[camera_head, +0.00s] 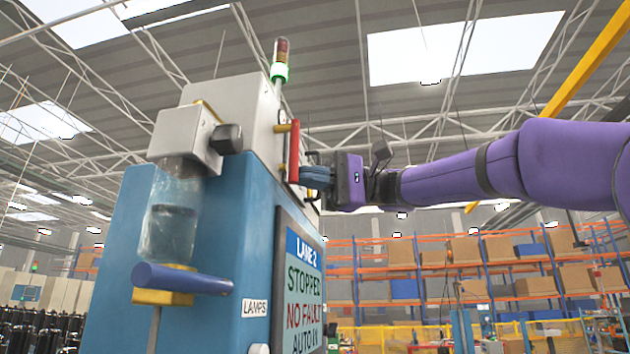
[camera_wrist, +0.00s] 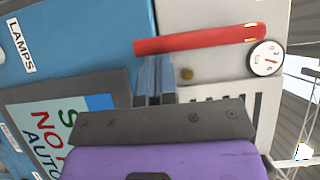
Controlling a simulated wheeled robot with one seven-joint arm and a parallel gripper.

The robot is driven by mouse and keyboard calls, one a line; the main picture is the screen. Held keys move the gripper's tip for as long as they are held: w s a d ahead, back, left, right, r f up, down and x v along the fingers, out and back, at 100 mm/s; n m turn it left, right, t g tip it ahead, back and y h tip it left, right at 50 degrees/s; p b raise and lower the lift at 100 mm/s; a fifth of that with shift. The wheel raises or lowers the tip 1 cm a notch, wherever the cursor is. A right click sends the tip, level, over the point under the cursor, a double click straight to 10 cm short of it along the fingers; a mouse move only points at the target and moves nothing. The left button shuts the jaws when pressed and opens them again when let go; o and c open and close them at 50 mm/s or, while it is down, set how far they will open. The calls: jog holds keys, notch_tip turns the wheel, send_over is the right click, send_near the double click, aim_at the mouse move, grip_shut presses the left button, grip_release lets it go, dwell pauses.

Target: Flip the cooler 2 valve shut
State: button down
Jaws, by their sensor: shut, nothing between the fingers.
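A red lever handle (camera_head: 294,152) stands upright on a yellow mount on the side of a blue and grey machine. In the wrist view the red handle (camera_wrist: 200,38) lies across the top, just beyond my fingertips. My gripper (camera_head: 306,177) is shut and empty, beside the handle's lower part in the head view. It also shows in the wrist view (camera_wrist: 154,66). I cannot tell whether the fingers touch the handle. A second lever, blue on a yellow body (camera_head: 183,280), sits below a clear bowl, away from my gripper. No label naming cooler 2 is readable.
A screen (camera_head: 302,290) reads LANE-2, STOPPED, NO FAULT. A LAMPS label (camera_head: 255,307) is beside it. A round gauge (camera_wrist: 265,58) sits near the red handle's end. A stack light (camera_head: 279,72) shows green. Shelving with boxes stands far behind.

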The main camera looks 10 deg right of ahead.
dwell(0.4)
jog(key=shift+s+f+m, duration=0.1)
jog(key=shift+s+m, duration=0.15)
jog(key=shift+m, duration=0.05)
jog(key=shift+s+a+y, duration=0.1)
jog(key=shift+y, duration=0.2)
jog(key=s+a+r+m+t+y, duration=0.1)
jog(key=s+m+t, duration=0.4)
jog(key=m, duration=0.6)
jog(key=s+a+r+m+t+y, duration=0.2)
jog(key=s+r+m+t+y, duration=0.2)
jog(key=m, duration=0.7)
jog(key=shift+s+a+r+t+y, duration=0.3)
jog(key=shift+s+r+t+y, duration=0.15)
jog(key=shift+t, duration=0.85)
jog(key=shift+s, duration=0.1)
